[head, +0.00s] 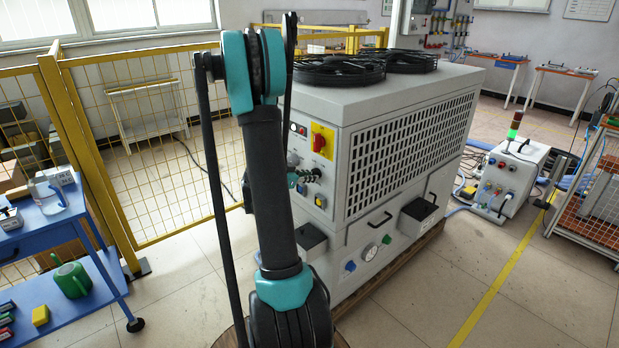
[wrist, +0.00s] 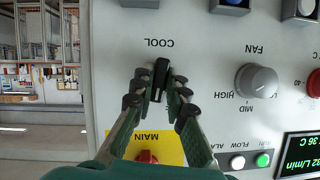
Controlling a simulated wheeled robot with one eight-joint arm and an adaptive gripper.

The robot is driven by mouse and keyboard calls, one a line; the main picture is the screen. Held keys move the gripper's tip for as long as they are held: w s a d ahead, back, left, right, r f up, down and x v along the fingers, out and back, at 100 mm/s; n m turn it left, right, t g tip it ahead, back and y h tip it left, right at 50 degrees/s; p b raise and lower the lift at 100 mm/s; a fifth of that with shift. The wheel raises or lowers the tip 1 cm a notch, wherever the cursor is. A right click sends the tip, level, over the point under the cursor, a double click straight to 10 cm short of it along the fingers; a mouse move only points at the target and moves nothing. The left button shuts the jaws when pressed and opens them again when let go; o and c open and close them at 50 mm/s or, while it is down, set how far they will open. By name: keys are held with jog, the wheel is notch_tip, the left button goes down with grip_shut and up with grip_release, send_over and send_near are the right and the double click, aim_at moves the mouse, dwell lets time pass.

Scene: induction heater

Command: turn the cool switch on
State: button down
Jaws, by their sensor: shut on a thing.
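The cool switch (wrist: 161,73) is a black lever-like knob on the light grey panel, beside the upside-down label COOL in the wrist view. It points nearly up and down in that picture, slightly tilted. My gripper (wrist: 158,82) is closed around it, one finger on each side. In the head view my gripper (head: 309,176) is at the panel on the near end of the grey machine (head: 405,150). The switch cannot be made out there, and my arm covers part of the panel.
The red main switch on its yellow plate (wrist: 172,151) is close to my fingers. A grey fan knob (wrist: 257,81), a lit green lamp (wrist: 262,160) and a display (wrist: 299,154) are to the right. A yellow mesh fence (head: 165,140) stands left of the machine.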

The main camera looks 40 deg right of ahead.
jog(key=c, duration=1.5)
grip_release()
jog(key=shift+d, duration=0.1)
jog(key=shift+c, duration=0.2)
jog(key=v, duration=1.2)
jog(key=shift+o, duration=0.5)
jog(key=shift+w, duration=0.1)
